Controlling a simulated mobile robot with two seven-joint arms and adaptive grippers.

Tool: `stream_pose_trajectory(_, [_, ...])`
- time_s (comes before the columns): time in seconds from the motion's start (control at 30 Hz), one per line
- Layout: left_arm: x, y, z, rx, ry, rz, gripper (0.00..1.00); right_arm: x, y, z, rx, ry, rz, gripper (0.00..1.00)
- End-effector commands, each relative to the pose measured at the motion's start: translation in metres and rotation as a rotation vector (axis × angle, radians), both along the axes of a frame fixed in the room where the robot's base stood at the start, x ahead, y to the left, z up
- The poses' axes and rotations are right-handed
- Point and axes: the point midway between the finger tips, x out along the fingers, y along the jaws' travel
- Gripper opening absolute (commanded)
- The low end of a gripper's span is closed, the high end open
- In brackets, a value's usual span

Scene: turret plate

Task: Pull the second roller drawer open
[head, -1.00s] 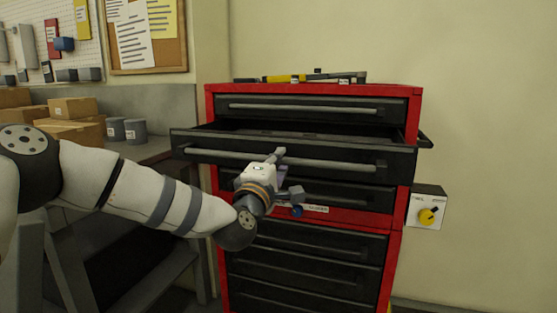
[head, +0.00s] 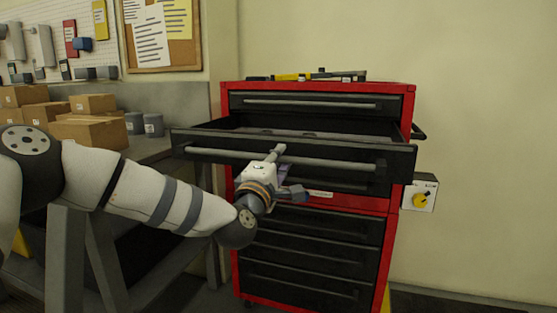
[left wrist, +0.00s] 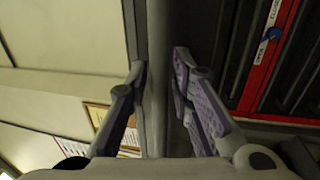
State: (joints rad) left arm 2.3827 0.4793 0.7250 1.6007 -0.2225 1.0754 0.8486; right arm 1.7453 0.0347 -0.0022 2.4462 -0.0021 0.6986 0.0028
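The second roller drawer (head: 405,160) is the black drawer below the top one in the red tool cabinet (head: 409,110). It stands well out from the cabinet, and its dark inside shows. Its grey bar handle (head: 335,164) runs along the front. My left gripper (head: 275,154) is at the handle, left of its middle. In the left wrist view the handle (left wrist: 157,50) passes between the two fingers (left wrist: 160,72), which close around it. The fingertips are small and partly hidden in the head view. My right gripper is not in view.
The top drawer (head: 390,103) and lower drawers (head: 310,260) are shut. Tools (head: 300,76) lie on the cabinet top. A workbench with cardboard boxes (head: 90,132) and grey cans (head: 153,124) stands at left.

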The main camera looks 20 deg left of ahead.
Motion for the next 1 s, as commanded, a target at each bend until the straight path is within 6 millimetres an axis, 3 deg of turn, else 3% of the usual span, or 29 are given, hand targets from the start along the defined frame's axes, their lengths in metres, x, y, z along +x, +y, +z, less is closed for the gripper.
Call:
stream_pose_trajectory(0.37, [-0.005, 0.000, -0.001, 0.000, 0.000, 0.000, 0.33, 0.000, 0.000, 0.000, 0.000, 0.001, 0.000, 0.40])
stream_pose_trajectory(0.73, [-0.093, 0.003, -0.019, -0.002, 0.003, -0.001, 0.33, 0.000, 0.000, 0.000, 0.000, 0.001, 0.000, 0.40])
stream_pose_trajectory(0.83, [-0.108, 0.004, -0.022, -0.001, 0.001, -0.001, 0.33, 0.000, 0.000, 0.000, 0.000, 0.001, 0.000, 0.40])
stream_pose_trajectory(1.0, [-0.118, 0.004, -0.023, 0.000, -0.001, 0.001, 0.33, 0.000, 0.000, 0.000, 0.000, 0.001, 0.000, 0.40])
